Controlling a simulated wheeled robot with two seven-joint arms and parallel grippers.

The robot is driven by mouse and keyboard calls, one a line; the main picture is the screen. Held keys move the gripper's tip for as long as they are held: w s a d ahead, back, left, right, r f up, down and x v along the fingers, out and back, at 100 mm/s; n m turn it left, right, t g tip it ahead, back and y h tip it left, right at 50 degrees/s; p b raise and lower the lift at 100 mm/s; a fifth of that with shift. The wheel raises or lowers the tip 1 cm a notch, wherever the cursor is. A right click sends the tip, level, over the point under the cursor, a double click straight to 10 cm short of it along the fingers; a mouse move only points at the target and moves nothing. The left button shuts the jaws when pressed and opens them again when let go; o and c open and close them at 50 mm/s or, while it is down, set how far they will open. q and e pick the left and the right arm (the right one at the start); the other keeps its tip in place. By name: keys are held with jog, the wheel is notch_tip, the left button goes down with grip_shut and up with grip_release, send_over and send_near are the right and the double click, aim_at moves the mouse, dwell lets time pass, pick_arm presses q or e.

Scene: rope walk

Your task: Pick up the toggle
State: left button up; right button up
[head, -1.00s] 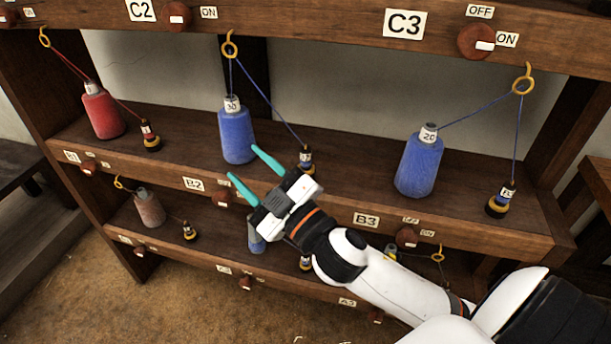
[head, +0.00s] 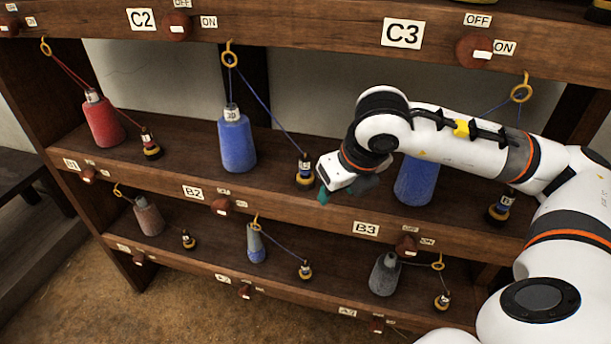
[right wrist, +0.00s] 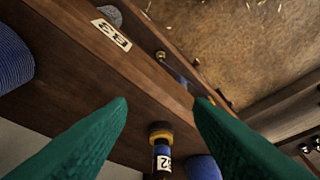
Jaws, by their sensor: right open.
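Several small black-and-yellow toggles with blue or red thread and white tags stand on the shelves; I cannot tell which one the task means. The nearest toggle (head: 305,172) stands upright on the middle shelf beside the blue cone (head: 237,142), its thread running up to a yellow ring. My right gripper (head: 324,194) is just right of it, its fingers partly hidden by the hand. In the right wrist view my right gripper (right wrist: 160,102) has its teal fingers wide apart, with a toggle (right wrist: 161,148) showing between them, apparently not gripped. My left gripper is out of view.
Another blue cone (head: 415,182) stands behind my right forearm, with a toggle (head: 502,208) to its right. The shelf's front edge carries labels and red-brown knobs (head: 226,206). An upper shelf beam (head: 310,38) crosses above. A red cone (head: 103,120) stands at left.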

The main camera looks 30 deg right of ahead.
aim_at(307, 158)
jog(key=w, duration=0.5)
jog(key=w+p, duration=0.1)
jog(key=w, duration=0.2)
jog(key=shift+w+d, duration=0.25)
jog(key=shift+w, duration=1.2)
jog(key=shift+w+x, duration=0.2)
jog(key=shift+x, duration=1.05)
jog(key=shift+w+d+f, duration=0.15)
jog(key=shift+f, duration=0.15)
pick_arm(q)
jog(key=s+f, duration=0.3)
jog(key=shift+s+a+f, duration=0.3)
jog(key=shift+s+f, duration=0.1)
pick_arm(e)
grip_shut()
